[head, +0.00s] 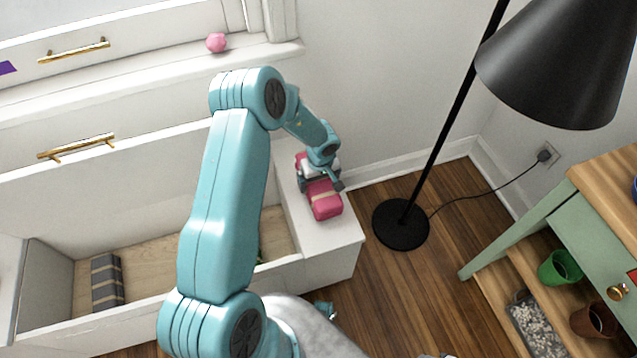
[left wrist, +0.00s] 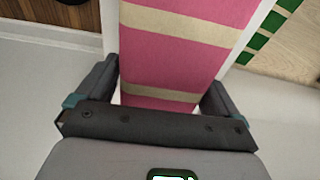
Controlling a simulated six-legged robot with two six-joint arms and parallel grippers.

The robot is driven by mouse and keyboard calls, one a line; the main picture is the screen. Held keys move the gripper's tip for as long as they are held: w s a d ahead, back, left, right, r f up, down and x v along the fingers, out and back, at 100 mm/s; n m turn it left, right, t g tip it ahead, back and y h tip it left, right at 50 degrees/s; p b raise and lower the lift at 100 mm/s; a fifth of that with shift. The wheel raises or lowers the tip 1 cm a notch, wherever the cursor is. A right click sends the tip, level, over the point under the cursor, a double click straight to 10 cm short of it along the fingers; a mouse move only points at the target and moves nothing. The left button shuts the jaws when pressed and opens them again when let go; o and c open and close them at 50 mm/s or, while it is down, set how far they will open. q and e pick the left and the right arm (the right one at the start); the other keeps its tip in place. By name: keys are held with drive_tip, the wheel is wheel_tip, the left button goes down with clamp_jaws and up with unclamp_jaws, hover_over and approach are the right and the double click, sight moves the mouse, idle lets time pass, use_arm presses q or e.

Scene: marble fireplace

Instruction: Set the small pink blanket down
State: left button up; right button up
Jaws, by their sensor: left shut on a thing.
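The small pink blanket (head: 325,203) is a folded pink block with beige stripes. In the head view it is over the white ledge at the right end of the open drawer; I cannot tell whether it touches the ledge. My left gripper (head: 321,182) is shut on it from above. In the left wrist view the blanket (left wrist: 175,55) fills the space between the two dark fingers of the left gripper (left wrist: 158,92). My right gripper is not clearly visible.
The white ledge (head: 335,236) has bare room near its front. The open drawer (head: 150,255) holds a grey striped folded item (head: 107,282). A black floor lamp (head: 400,226) stands to the right, beside a green table (head: 590,215). A pink ball-like object (head: 216,42) sits above the drawer.

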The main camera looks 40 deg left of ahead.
use_arm(q)
drive_tip(key=shift+f, duration=0.25)
drive_tip(key=o, duration=0.9)
drive_tip(key=shift+f, duration=0.1)
drive_tip(key=shift+r, duration=0.25)
drive_tip(key=r+p, duration=0.1)
drive_tip(key=r, duration=0.3)
drive_tip(key=d+r+p, duration=0.1)
drive_tip(key=r+p, duration=0.1)
drive_tip(key=r, duration=0.2)
drive_tip(key=r+p, duration=0.2)
drive_tip(key=r, duration=0.1)
drive_tip(key=shift+s+d+r, duration=0.2)
drive_tip(key=shift+s+r, duration=0.1)
drive_tip(key=shift+r, duration=0.1)
